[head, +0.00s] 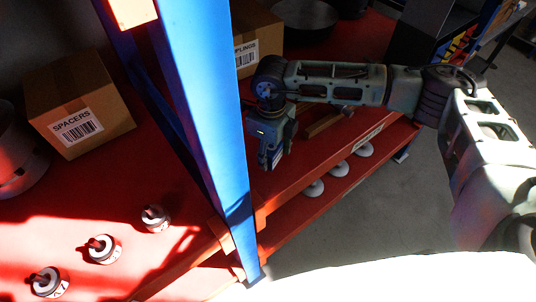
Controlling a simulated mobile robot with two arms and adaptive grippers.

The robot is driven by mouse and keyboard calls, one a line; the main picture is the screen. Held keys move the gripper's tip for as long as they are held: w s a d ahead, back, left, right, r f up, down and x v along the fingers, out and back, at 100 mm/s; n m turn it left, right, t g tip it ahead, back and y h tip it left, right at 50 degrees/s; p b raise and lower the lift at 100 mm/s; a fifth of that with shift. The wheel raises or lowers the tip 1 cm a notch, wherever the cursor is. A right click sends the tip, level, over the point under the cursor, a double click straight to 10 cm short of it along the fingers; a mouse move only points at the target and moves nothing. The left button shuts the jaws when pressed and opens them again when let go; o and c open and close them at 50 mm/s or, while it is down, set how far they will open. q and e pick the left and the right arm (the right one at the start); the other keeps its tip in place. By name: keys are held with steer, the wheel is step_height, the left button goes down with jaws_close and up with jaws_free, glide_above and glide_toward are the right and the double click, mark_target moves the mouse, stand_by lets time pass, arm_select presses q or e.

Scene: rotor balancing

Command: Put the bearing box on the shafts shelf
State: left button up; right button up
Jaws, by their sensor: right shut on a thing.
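My right gripper (268,161) hangs from its arm over the right part of the red shelf, just right of the blue post. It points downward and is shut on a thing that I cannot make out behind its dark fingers. I see no box that I can read as the bearing box. No label for shafts is readable, so I cannot tell which shelf is the shafts shelf. My left gripper is out of view.
A SPACERS box (80,103) stands on the left shelf. A couplings box (257,38) stands behind the blue post (205,100). Several small round parts (103,250) lie at front left. White discs (338,168) sit on the lower shelf. Grey floor (400,200) is clear at right.

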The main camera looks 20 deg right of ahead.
steer(key=shift+w+a+f, duration=0.15)
steer(key=shift+w+f, duration=0.2)
steer(key=shift+w, duration=0.25)
steer(key=shift+f+p, duration=0.35)
step_height(320, 180, down, 3)
steer(key=shift+f+p, duration=0.1)
steer(key=shift+p, duration=0.5)
steer(key=shift+f, duration=0.2)
steer(key=o, duration=0.8)
steer(key=shift+f+b, duration=0.1)
steer(key=shift+b, duration=0.2)
steer(key=o, duration=0.5)
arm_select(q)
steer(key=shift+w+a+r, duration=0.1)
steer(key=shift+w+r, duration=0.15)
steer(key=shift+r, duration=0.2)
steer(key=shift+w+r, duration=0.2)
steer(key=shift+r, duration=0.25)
